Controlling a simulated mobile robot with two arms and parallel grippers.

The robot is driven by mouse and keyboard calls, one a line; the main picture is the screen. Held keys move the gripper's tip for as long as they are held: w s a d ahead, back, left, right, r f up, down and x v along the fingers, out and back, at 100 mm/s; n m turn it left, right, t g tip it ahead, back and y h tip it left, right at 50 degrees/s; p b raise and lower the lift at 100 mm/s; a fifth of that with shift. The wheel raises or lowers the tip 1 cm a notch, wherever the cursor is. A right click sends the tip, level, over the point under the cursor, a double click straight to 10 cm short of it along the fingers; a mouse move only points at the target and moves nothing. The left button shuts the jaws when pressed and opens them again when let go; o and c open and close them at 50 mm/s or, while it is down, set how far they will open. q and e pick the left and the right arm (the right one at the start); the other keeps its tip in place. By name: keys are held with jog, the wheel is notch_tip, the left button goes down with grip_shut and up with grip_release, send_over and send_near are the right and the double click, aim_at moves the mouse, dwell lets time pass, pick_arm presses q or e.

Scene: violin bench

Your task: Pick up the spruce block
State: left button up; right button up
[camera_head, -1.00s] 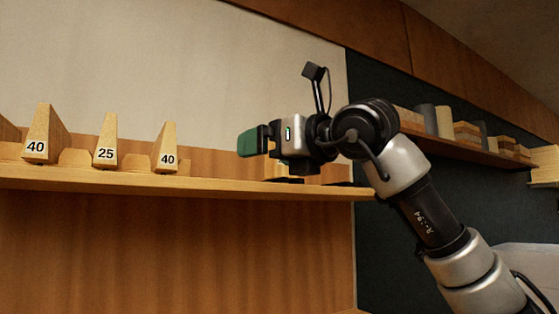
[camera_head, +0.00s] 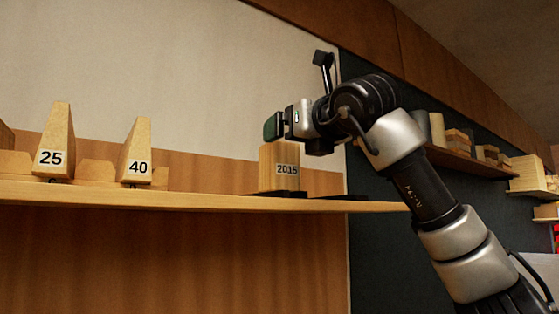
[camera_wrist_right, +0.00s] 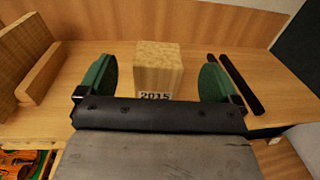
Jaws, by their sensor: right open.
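The pale wooden block labelled 2015 (camera_head: 282,172) stands upright on the shelf; it is the likely spruce block. My right gripper (camera_head: 281,124) is open and empty, just above the block's top in the head view. In the wrist view the gripper (camera_wrist_right: 157,80) spans the block without visible touch; the block's lower front is hidden by the gripper body. My left gripper is not in view.
Wedge-shaped blocks labelled 25 (camera_head: 54,143) and 40 (camera_head: 137,152) stand left on the shelf (camera_head: 200,196). Dark bars (camera_wrist_right: 240,83) lie right of the block. A second shelf (camera_head: 480,161) holds several blocks.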

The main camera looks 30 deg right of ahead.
aim_at(281, 144)
jog(key=w+p, duration=0.2)
jog(key=w, duration=0.1)
jog(key=w+p, duration=0.1)
jog(key=w, duration=0.1)
jog(key=shift+a+f, duration=0.15)
jog(key=shift+f, duration=0.1)
jog(key=shift+w+f+p, duration=0.1)
jog(key=shift+w+p, duration=0.2)
jog(key=shift+w, duration=0.05)
jog(key=shift+w+f, duration=0.1)
jog(key=shift+w, duration=0.05)
jog(key=shift+c, duration=1)
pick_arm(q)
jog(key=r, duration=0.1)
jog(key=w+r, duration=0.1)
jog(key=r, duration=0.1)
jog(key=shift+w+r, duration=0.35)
pick_arm(e)
jog(key=c, duration=0.9)
jog(key=shift+o, duration=0.2)
